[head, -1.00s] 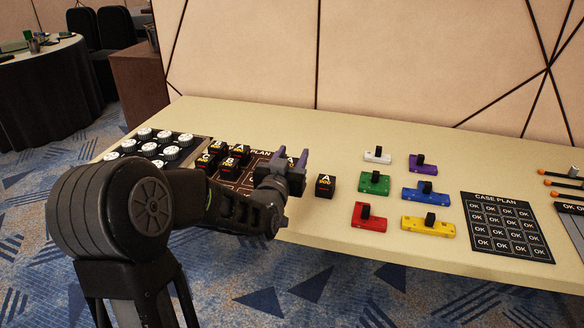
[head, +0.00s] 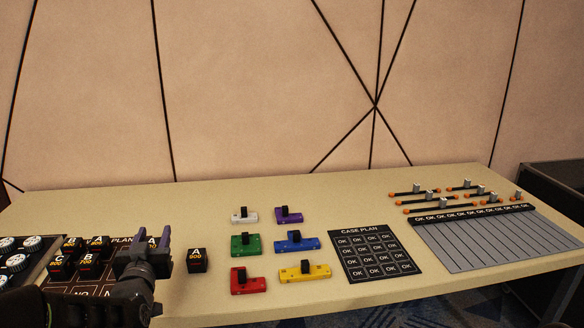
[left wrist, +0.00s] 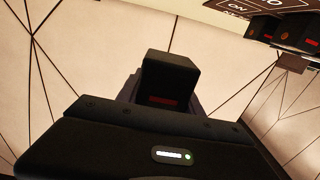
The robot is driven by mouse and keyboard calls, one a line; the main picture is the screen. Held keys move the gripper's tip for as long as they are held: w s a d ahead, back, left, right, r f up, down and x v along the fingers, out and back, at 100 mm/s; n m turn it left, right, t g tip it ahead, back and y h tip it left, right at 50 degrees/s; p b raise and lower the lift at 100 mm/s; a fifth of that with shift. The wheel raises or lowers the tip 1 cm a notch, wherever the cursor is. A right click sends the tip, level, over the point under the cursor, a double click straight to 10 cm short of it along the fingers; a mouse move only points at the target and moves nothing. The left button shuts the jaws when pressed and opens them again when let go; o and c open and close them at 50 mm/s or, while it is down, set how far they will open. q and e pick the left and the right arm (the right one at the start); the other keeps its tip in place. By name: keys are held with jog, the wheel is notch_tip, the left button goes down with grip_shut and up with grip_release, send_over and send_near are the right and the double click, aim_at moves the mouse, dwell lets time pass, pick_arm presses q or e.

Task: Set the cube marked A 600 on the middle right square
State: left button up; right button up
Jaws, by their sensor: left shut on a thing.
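My left gripper (head: 150,240) is over the right part of the dark plan board (head: 125,240) in the head view. It is shut on a black cube (left wrist: 168,75), which fills the middle of the left wrist view. Its red marking is too blurred to read. In the head view a letter A shows between the fingers; I cannot tell if it is on the held cube. A lone black cube marked A (head: 197,261), its number unclear, stands right of the board. Several more cubes (head: 72,245) stand on the board's left part. My arm hides the board's near part.
White knobs (head: 33,244) sit at the far left. Colored blocks with black handles (head: 296,241) stand mid-table. A case plan sheet (head: 376,232) lies right of them. Orange-tipped sliders (head: 437,203) and a grey panel (head: 490,245) are at the right.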

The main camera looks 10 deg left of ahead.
pick_arm(q)
jog(key=d+f+m+h, duration=0.2)
jog(key=d+m+h, duration=0.3)
jog(key=d, duration=0.7)
jog(key=d+f+m+h, duration=0.25)
jog(key=d+h, duration=0.35)
jog(key=d, duration=0.6)
jog(key=r+n+y+p, duration=0.1)
jog(key=p, duration=0.3)
jog(key=w+r+n+y+p, duration=0.1)
jog(key=y+p, duration=0.1)
jog(key=p, duration=0.3)
jog(key=r+n+t+y+p, duration=0.1)
jog(key=r+p, duration=0.1)
jog(key=p, duration=0.3)
jog(key=shift+w+r+n+y, duration=0.1)
jog(key=shift+w+n+y, duration=0.15)
jog(key=shift+w+y, duration=0.15)
dwell(2.6)
